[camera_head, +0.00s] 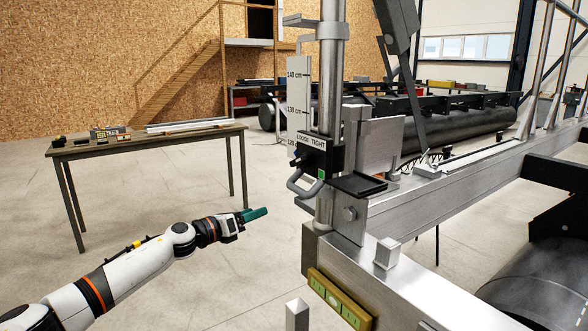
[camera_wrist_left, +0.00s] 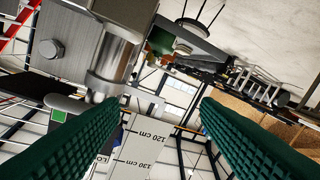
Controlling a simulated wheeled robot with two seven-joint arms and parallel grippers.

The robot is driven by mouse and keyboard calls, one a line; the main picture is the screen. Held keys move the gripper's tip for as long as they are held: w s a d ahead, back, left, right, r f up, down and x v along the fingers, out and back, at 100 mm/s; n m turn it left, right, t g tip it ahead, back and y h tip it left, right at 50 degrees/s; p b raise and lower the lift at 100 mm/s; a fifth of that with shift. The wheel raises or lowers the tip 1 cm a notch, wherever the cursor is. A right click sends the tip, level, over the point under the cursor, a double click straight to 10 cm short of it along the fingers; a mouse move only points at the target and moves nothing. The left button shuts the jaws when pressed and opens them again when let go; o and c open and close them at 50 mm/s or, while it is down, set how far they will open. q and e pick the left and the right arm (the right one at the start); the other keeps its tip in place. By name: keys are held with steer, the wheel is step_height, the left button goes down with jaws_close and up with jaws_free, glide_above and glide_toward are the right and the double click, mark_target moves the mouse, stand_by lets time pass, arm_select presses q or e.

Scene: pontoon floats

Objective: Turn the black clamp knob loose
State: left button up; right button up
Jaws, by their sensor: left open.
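A black clamp (camera_head: 334,158) with a LOOSE / TIGHT label (camera_head: 312,140) sits on the upright steel post (camera_head: 332,85). A small dark knob-like part (camera_head: 297,157) shows at its left side, with a grey handle loop (camera_head: 303,184) below. A green square (camera_head: 321,174) is on the clamp's lower front. My left gripper (camera_head: 255,213) is below and left of the clamp, apart from it, its green fingers open and empty. In the left wrist view the fingers (camera_wrist_left: 162,108) stand wide apart; the left finger covers part of the clamp area, and I cannot make out the knob there.
A height scale (camera_head: 299,90) stands beside the post. A metal frame beam (camera_head: 450,195) runs to the right, with a yellow-green level (camera_head: 340,299) on its near end. A table (camera_head: 150,141) with small items stands at the left. The floor between table and frame is clear.

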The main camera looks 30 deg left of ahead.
arm_select(q)
steer(key=s+d+r+m+g+h, duration=0.1)
steer(key=s+d+r+m, duration=0.15)
steer(key=r+m, duration=0.35)
steer(key=s+d+r+m+h, duration=0.2)
steer(key=d+r+m, duration=0.15)
steer(key=r, duration=0.55)
steer(key=p, duration=0.4)
glide_toward(295, 162)
steer(key=w+r, duration=0.1)
steer(key=w, duration=0.1)
steer(key=p+x, duration=0.1)
steer(key=x, duration=0.1)
steer(key=p+x, duration=0.1)
steer(key=x, duration=0.1)
steer(key=p+x, duration=0.1)
steer(key=x, duration=0.1)
steer(key=shift+w+d+f, duration=0.2)
steer(key=shift+d+f, duration=0.1)
steer(key=shift+d, duration=0.2)
steer(key=shift+w+d+f, duration=0.15)
steer(key=shift+w+d, duration=0.1)
steer(key=shift+w, duration=0.4)
arm_select(e)
step_height(295, 162, up, 7)
steer(key=s, duration=0.1)
steer(key=shift+s, duration=0.25)
